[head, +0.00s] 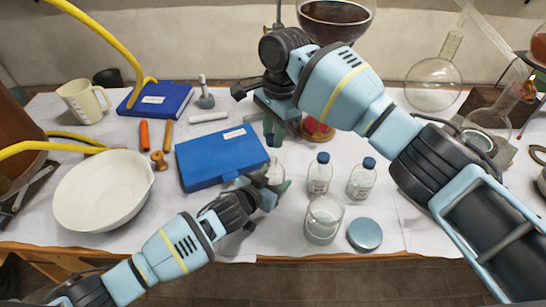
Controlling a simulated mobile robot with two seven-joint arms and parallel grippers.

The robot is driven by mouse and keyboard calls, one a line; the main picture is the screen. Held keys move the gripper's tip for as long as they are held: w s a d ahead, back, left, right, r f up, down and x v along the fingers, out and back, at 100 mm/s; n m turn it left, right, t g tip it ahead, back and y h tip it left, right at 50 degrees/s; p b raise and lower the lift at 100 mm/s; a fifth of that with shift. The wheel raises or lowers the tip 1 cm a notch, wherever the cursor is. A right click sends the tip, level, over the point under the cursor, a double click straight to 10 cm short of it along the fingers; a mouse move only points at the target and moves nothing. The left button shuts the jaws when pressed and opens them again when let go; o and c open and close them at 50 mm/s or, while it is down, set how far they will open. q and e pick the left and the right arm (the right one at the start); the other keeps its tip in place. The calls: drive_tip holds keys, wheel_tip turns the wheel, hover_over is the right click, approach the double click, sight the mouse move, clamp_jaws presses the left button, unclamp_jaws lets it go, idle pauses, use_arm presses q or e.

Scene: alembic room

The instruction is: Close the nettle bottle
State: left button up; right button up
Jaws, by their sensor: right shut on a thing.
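My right gripper (275,132) hangs above the back edge of the blue case, pointing down with green fingertips close together. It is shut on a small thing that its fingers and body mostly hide. My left gripper (266,190) is low at the case's front right corner, beside a small clear bottle (275,173). I cannot tell whether its fingers press on this bottle. Two clear bottles with blue caps, a left one (320,177) and a right one (361,182), stand upright to the right. I can read no label, so I cannot tell which bottle is nettle.
An open glass jar (323,220) and a round blue lid (365,234) are near the table's front edge. The blue case (215,157), white bowl (103,190), beige jug (82,101) and blue book (155,97) fill the left. A round flask (433,85) stands back right.

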sight(272, 160)
drive_tip(key=shift+f, duration=2)
drive_tip(key=shift+f, duration=0.15)
drive_tip(key=shift+f, duration=0.75)
drive_tip(key=shift+f, duration=0.55)
use_arm(q)
clamp_jaws()
use_arm(e)
drive_tip(key=m, duration=0.3)
drive_tip(key=shift+s+a+f+m, duration=0.1)
drive_tip(key=shift+a+m, duration=0.05)
drive_tip(key=shift+m, duration=0.25)
drive_tip(key=m+t, duration=0.1)
drive_tip(key=m, duration=0.7)
drive_tip(key=shift+s+m, duration=0.1)
drive_tip(key=shift+m, duration=0.3)
drive_tip(key=m, duration=0.3)
drive_tip(key=shift+m+t, duration=0.4)
